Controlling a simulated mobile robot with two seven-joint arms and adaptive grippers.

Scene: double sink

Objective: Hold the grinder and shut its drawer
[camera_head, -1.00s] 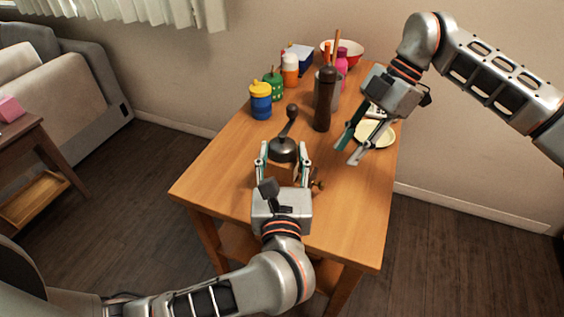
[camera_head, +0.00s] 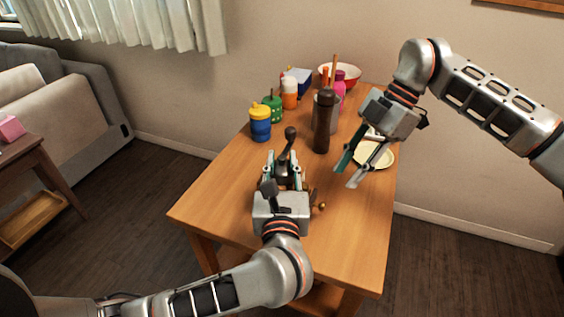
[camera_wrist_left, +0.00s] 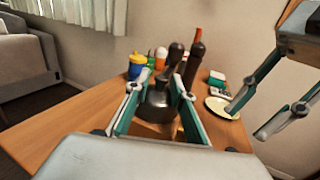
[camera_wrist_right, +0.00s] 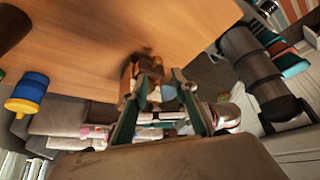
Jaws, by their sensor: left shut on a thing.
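The grinder has a dark metal dome (camera_head: 284,170) with a crank handle (camera_head: 290,134) on top, and it stands on the wooden table. My left gripper (camera_head: 284,160) is shut around it from the near side and hides most of its body. The dome also shows between the fingers in the left wrist view (camera_wrist_left: 157,107). A brass knob (camera_head: 322,205) shows right of the left gripper; how far the drawer stands open is hidden. My right gripper (camera_head: 346,173) is open and empty above the table, right of the grinder and apart from it. The grinder's wooden body shows in the right wrist view (camera_wrist_right: 128,80).
A tall dark bottle (camera_head: 323,125) stands behind the grinder, with a cream plate (camera_head: 375,156) to its right. A blue and yellow cup (camera_head: 260,123), a green container (camera_head: 272,108) and a red bowl (camera_head: 350,76) are further back. The table's front left is clear.

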